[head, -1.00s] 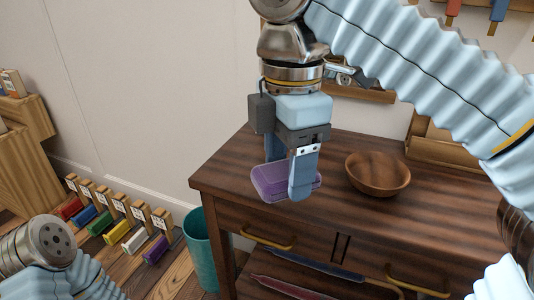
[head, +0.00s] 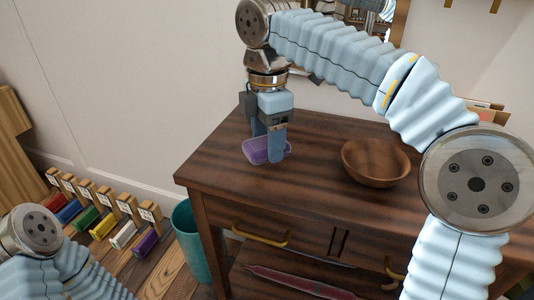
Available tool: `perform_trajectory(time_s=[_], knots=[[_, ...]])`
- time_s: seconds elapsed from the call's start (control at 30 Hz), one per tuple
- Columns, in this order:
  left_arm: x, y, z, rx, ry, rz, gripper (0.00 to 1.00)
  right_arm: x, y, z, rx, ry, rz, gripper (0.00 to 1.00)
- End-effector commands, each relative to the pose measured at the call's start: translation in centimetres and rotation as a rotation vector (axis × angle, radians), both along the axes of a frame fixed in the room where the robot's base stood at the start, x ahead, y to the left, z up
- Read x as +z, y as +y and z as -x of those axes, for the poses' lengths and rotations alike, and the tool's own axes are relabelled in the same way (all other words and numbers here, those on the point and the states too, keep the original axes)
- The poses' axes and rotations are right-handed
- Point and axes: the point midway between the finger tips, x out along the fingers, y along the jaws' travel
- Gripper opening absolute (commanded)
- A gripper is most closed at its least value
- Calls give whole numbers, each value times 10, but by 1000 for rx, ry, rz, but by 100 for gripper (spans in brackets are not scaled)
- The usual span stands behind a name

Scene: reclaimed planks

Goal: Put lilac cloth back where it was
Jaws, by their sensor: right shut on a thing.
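The lilac cloth (head: 251,150) shows as a folded, rounded purple block at the left part of the dark wooden cabinet top (head: 320,140). My right gripper (head: 267,152) points down and is shut on the lilac cloth, with its near finger in front of the cloth and hiding part of it. The cloth is at or just above the cabinet top; I cannot tell if it touches. My left gripper is out of view; only part of my left arm shows at the lower left.
A brown wooden bowl (head: 376,162) stands on the cabinet top right of the cloth. A teal bin (head: 188,240) stands on the floor by the cabinet's left side. Several coloured, labelled blocks (head: 103,226) line the floor at left. My right arm crosses above the cabinet top.

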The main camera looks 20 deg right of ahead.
Motion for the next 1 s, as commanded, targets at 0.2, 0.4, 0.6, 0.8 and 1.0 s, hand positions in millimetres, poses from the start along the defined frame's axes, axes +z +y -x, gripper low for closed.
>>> perform_trajectory(time_s=[0.2, 0.4, 0.6, 0.8, 1.0], knots=[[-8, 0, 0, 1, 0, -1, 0, -37, -3, -11, 1, 4, 2, 34], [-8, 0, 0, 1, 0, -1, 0, -45, -3, -12, 0, 1, 0, 34], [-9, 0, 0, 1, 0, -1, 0, -46, -3, -12, 0, 1, 0, 34], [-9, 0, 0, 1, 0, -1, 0, -48, -3, -12, 0, 1, 0, 81], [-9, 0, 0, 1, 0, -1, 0, -48, -3, -12, 0, 1, 0, 88]])
